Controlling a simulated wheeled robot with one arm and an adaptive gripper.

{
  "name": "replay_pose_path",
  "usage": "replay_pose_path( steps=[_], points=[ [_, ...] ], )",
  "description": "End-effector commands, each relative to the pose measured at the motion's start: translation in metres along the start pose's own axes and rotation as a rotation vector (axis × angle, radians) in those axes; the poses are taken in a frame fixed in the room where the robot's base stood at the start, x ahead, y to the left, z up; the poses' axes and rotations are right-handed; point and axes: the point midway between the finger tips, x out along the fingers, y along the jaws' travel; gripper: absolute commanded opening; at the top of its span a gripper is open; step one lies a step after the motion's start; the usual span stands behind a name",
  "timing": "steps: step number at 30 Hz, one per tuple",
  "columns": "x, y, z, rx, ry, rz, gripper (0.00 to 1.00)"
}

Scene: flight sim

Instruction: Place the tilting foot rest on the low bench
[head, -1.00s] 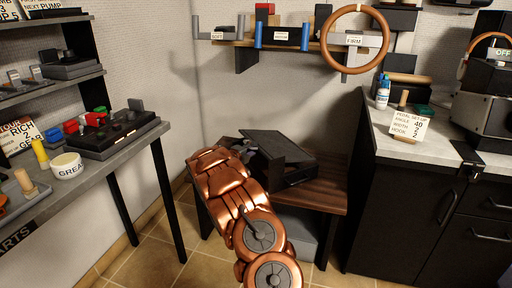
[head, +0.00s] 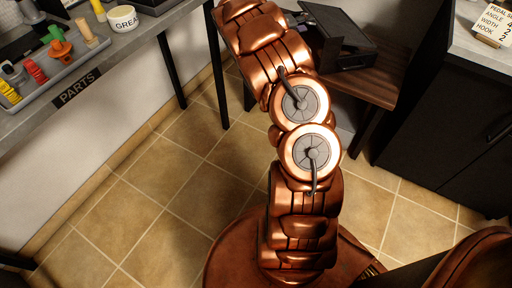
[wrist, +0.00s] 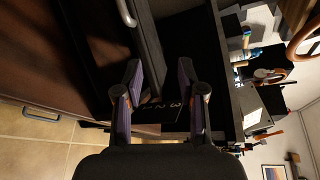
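The black tilting foot rest (head: 338,36) is on the low wooden bench (head: 372,84) at the top of the head view, its top plate tilted over its base. My copper arm reaches up beside it, and my gripper is mostly hidden behind the arm there. In the wrist view my gripper (wrist: 160,85) has its two fingers apart, with no object clearly held between them. Dark surfaces with partly hidden pale lettering lie beyond the fingertips. I cannot tell which of these belong to the foot rest.
A grey parts table (head: 150,32) with a tray (head: 45,82) and a white grease tub (head: 122,18) stands at left. A black cabinet (head: 445,120) with a pale counter stands right of the bench. Tiled floor (head: 140,190) between them is clear.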

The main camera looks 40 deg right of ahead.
Motion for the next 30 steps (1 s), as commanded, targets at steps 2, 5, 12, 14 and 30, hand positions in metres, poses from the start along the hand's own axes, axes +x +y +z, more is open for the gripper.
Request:
replay_pose_path(
  steps=[2,5,12,14,30],
  points=[
    [-0.018,-0.021,-0.013,0.143,0.05,-0.002,0.39],
    [-0.041,-0.041,-0.033,0.337,0.121,-0.003,0.39],
    [-0.103,-0.072,-0.091,0.788,0.31,-0.017,0.39],
    [-0.12,-0.076,-0.106,0.897,0.359,-0.02,0.39],
    [-0.303,-0.06,-0.246,1.712,0.934,-0.141,0.39]
  ],
)
